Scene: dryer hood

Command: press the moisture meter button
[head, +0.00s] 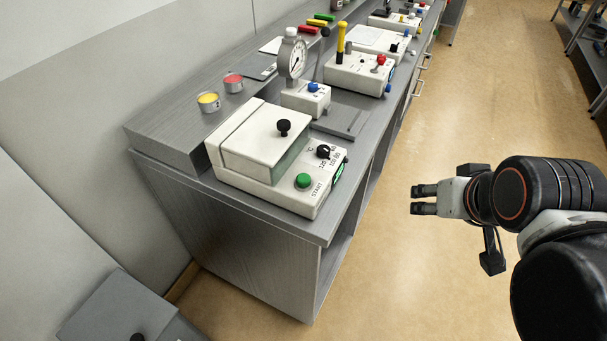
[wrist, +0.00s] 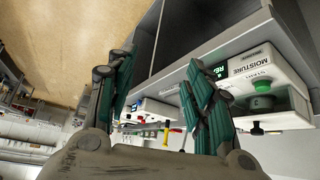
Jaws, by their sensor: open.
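The moisture meter (head: 262,188) is a white box with a lid and a black lid knob, at the near end of the grey bench. Its green button (head: 303,181), marked START, sits on the front part beside a black dial (head: 323,151). In the wrist view the meter (wrist: 296,72) shows at the right, with the word MOISTURE, a lit green display and the green button (wrist: 262,86). My gripper (head: 414,200) is open and empty, over the aisle to the right of the meter and apart from it. Its fingers (wrist: 162,65) also show in the wrist view.
A dial gauge (head: 292,56) on a white base with a blue button (head: 313,86) stands behind the meter. Another white box (head: 358,74) with a yellow handle and red knob is farther along. Two small tins (head: 209,102) sit on the raised ledge. The aisle floor is clear.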

